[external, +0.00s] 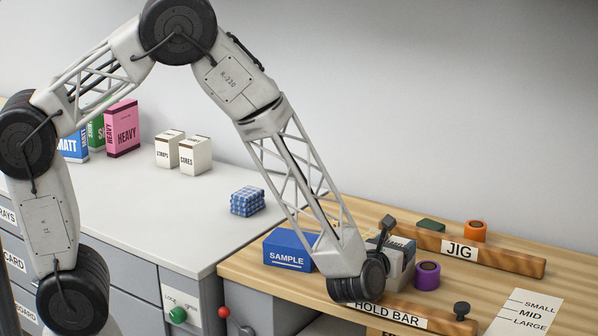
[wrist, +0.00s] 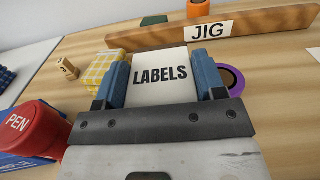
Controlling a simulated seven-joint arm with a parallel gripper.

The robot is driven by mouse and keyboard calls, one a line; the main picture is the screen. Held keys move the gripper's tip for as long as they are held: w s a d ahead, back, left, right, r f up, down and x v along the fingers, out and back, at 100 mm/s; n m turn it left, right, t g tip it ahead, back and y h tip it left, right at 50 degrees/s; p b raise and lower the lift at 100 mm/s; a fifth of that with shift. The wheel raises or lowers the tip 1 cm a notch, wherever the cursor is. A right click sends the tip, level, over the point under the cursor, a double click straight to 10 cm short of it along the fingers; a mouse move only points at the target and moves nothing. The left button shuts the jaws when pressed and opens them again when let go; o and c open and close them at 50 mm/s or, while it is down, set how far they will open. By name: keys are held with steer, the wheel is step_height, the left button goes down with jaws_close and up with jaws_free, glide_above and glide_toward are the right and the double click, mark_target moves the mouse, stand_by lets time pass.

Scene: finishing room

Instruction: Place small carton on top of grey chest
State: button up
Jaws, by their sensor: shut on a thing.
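The small carton, a pale box marked LABELS (wrist: 160,76), is between the blue-padded fingers of my gripper (wrist: 164,84), which is shut on it. In the external view the carton (external: 408,262) is partly hidden behind my wrist and gripper (external: 392,250), over the wooden bench. I cannot tell whether it touches the bench. The grey chest (external: 135,284) stands at the left with drawers and a pale top (external: 160,222). A gap of bench lies between the carton and the chest.
On the chest top are two cream cartons (external: 182,152), a pink HEAVY box (external: 122,128) and a blue checked block (external: 247,201). Near my gripper are a blue SAMPLE box (external: 288,250), purple tape (external: 427,275), the JIG bar (external: 500,252) and a red PEN cup (wrist: 38,128).

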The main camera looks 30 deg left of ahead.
steer(key=shift+r, duration=0.2)
steer(key=shift+c, duration=0.2)
step_height(320, 180, up, 10)
steer(key=shift+f, duration=0.15)
stand_by(0.4)
stand_by(0.8)
steer(key=w+a+r+n+y, duration=0.1)
steer(key=w+a+r+y, duration=0.15)
steer(key=w, duration=0.85)
steer(key=w+a+r, duration=1.1)
steer(key=w+a, duration=0.1)
steer(key=w, duration=0.1)
steer(key=w+a+r+h, duration=0.1)
steer(key=a+r, duration=1.2)
steer(key=w+a+r+m+h, duration=0.1)
steer(key=w+a+r, duration=0.1)
steer(key=a+r, duration=1)
steer(key=shift+w+a+r, duration=0.3)
steer(key=shift+a+r, duration=0.05)
steer(key=shift+a, duration=0.4)
